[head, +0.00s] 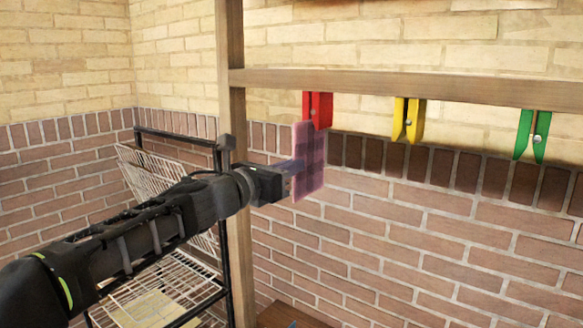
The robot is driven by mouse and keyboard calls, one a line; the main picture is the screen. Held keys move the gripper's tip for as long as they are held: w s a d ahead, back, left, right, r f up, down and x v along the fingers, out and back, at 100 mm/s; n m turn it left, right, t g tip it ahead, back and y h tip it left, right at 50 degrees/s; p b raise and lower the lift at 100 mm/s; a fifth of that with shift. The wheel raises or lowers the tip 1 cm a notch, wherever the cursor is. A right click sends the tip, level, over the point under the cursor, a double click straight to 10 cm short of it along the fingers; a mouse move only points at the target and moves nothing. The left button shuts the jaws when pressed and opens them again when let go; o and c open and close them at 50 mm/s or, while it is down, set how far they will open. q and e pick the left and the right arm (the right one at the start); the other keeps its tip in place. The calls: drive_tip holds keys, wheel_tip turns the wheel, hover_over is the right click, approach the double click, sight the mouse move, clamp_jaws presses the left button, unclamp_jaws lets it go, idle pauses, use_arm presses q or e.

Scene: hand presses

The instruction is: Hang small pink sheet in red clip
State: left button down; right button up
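The red clip (318,108) hangs from the wooden bar at the upper middle of the head view. The small pink checkered sheet (311,168) hangs upright just below it, its top edge overlapping the clip's lower left part in the picture. I cannot tell whether the clip's jaws touch the sheet. My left gripper (291,177) is at the sheet's left side, its fingers reaching the sheet and seeming shut on it. The fingertips are partly hidden by or blended with the sheet. My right gripper is not in view.
A wooden bar (450,87) and post (231,60) form the frame. A yellow clip (407,119) and a green clip (532,134) hang further right. A wire rack (160,280) stands behind my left arm. A brick wall is behind.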

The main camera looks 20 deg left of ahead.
use_arm(q)
drive_tip(key=shift+r+p, duration=0.9)
drive_tip(key=shift+r, duration=0.2)
drive_tip(key=c, duration=2.1)
unclamp_jaws()
drive_tip(key=shift+c, duration=0.2)
drive_tip(key=o, duration=0.5)
drive_tip(key=shift+o, duration=0.5)
drive_tip(key=shift+o, duration=0.9)
